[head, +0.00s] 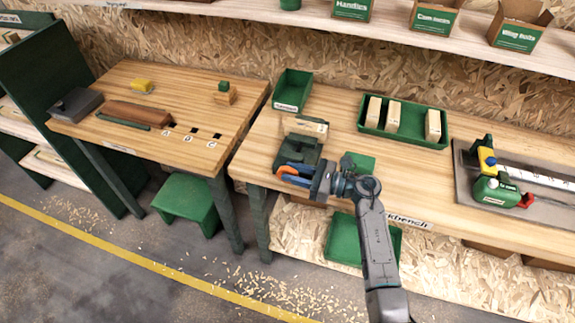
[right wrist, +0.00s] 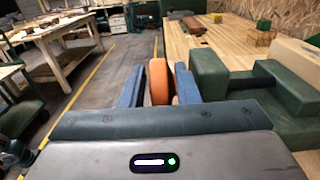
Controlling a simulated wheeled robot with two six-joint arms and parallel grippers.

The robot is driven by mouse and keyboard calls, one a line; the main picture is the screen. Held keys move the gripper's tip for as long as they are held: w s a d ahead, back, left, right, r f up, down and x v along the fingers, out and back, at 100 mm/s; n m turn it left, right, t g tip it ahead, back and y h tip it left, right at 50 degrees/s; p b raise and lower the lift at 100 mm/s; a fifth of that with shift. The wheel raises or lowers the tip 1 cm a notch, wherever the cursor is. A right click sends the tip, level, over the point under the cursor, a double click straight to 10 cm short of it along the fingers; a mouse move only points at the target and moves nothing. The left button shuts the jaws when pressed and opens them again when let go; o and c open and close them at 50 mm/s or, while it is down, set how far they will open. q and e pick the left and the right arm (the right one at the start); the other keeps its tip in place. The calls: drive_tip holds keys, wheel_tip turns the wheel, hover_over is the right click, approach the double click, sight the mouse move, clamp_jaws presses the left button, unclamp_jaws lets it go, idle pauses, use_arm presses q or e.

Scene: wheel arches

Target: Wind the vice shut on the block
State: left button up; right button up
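The dark green vice (head: 297,153) stands at the bench's left front, and in the right wrist view (right wrist: 212,75) its jaw is at the right. A pale wooden block (head: 313,125) sits at the vice's far side, and it also shows in the right wrist view (right wrist: 296,62). The vice's orange handle (right wrist: 158,82) lies between the blue fingers of my right gripper (head: 296,175). The fingers flank the handle closely. Whether they press on it is unclear. My left gripper is out of view.
A green tray (head: 405,139) holding several wooden blocks and an empty green bin (head: 292,90) stand behind the vice. A flat green piece (head: 358,163) lies right of it. A measuring rig (head: 495,185) is at the far right. A second table (head: 150,85) stands left across a gap.

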drive_tip(key=shift+x, duration=0.95)
drive_tip(key=shift+c, duration=0.2)
clamp_jaws()
drive_tip(key=b, duration=0.3)
drive_tip(key=shift+f+y, duration=0.35)
drive_tip(key=shift+y, duration=0.05)
drive_tip(key=shift+r+b, duration=0.2)
drive_tip(key=shift+b, duration=0.5)
drive_tip(key=shift+d+r, duration=0.1)
drive_tip(key=shift+r, duration=0.05)
